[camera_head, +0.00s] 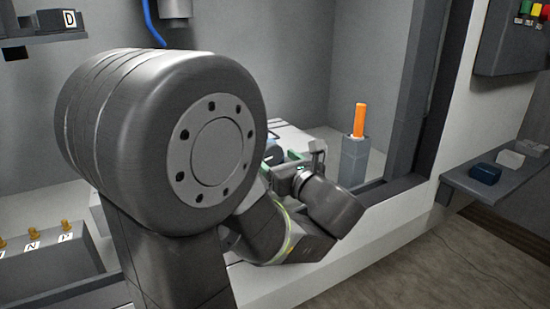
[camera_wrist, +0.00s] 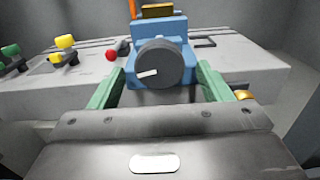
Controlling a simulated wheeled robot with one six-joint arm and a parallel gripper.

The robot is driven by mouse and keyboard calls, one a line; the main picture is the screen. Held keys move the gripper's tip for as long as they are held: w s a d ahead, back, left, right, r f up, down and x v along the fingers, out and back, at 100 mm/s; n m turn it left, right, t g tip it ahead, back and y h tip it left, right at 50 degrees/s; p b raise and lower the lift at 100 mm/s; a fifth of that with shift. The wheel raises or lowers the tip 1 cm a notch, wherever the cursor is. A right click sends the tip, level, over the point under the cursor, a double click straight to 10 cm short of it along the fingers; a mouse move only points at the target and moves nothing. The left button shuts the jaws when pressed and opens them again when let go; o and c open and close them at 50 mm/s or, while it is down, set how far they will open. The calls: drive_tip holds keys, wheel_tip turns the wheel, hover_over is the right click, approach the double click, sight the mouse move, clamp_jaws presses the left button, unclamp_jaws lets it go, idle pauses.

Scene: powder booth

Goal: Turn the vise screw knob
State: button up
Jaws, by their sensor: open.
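The vise (camera_wrist: 161,26) is blue and stands on a light grey bench block in the wrist view. Its screw knob (camera_wrist: 160,64) is a dark round disc with a white mark on its face, pointing left and slightly down. My gripper (camera_wrist: 158,80) has green fingers, open, one on each side of the knob's lower part. I cannot tell whether the fingers touch the knob. In the head view my gripper (camera_head: 291,163) shows only partly, and my arm hides most of the vise; a bit of blue (camera_head: 273,155) shows beside the arm.
A red ball knob (camera_wrist: 112,55) is just left of the vise. Yellow (camera_wrist: 65,42) and green (camera_wrist: 11,49) handles stand farther left on the grey block (camera_wrist: 60,88). An orange-topped grey post (camera_head: 355,158) stands right of my gripper. A side shelf (camera_head: 495,178) holds small blocks.

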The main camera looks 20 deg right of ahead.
drive_tip(key=shift+w+a, duration=0.1)
drive_tip(key=shift+w, duration=0.75)
drive_tip(key=c, duration=1)
drive_tip(key=shift+m+b, duration=0.3)
drive_tip(key=shift+m, duration=0.1)
